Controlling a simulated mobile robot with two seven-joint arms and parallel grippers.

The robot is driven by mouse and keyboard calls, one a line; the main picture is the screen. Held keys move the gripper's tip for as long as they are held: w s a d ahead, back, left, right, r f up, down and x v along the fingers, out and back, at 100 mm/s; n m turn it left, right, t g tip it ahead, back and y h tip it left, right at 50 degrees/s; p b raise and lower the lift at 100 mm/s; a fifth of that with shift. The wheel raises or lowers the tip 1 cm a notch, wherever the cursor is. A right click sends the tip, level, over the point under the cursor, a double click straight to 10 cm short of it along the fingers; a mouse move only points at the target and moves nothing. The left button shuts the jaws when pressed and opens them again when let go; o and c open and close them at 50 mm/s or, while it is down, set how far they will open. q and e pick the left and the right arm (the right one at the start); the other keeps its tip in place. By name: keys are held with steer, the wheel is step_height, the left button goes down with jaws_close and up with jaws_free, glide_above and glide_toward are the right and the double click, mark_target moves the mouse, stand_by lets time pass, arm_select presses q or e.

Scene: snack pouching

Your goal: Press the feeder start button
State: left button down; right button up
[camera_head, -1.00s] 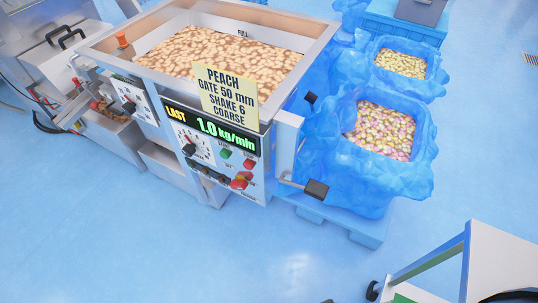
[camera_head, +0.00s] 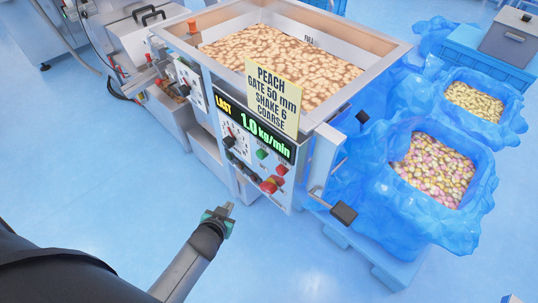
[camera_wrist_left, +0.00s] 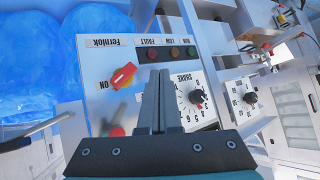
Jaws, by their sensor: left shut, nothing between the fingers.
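The feeder's control panel (camera_head: 255,165) is on the front of the steel hopper machine. A green button (camera_head: 261,154) sits under the display, with a red button (camera_head: 282,170) to its right; their labels are too small to read. My left gripper (camera_head: 229,207) is shut and empty, in front of and below the panel, apparently apart from it. In the left wrist view the shut fingers (camera_wrist_left: 155,85) point across the panel, which appears upside down. A red rotary switch (camera_wrist_left: 124,75), small lamps (camera_wrist_left: 174,52) and the SHAKE dial (camera_wrist_left: 197,97) show; the green button appears hidden behind the fingers. My right gripper is not in view.
A yellow card (camera_head: 272,95) and the 1.0 kg/min display (camera_head: 258,129) are above the buttons. A black-ended handle (camera_head: 343,213) juts out right of the panel. Blue-lined bins (camera_head: 470,215) stand at right. Floor before the panel is clear.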

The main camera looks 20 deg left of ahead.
mark_target(260, 155)
arm_select(q)
steer(key=w+a+r+t, duration=0.1)
steer(key=w+r, duration=0.3)
steer(key=r, duration=0.3)
steer(key=shift+w+a+t+y, duration=0.25)
steer(key=shift+a+t+y, duration=0.05)
steer(key=shift+a+t, duration=0.1)
steer(key=w+d+b, duration=0.2)
steer(key=w+d, duration=0.1)
steer(key=w, duration=0.5)
steer(key=shift+d+b, duration=0.3)
steer(key=shift+w, duration=0.1)
stand_by(1.4)
steer(key=shift+w+d, duration=0.15)
steer(key=shift+w, duration=0.2)
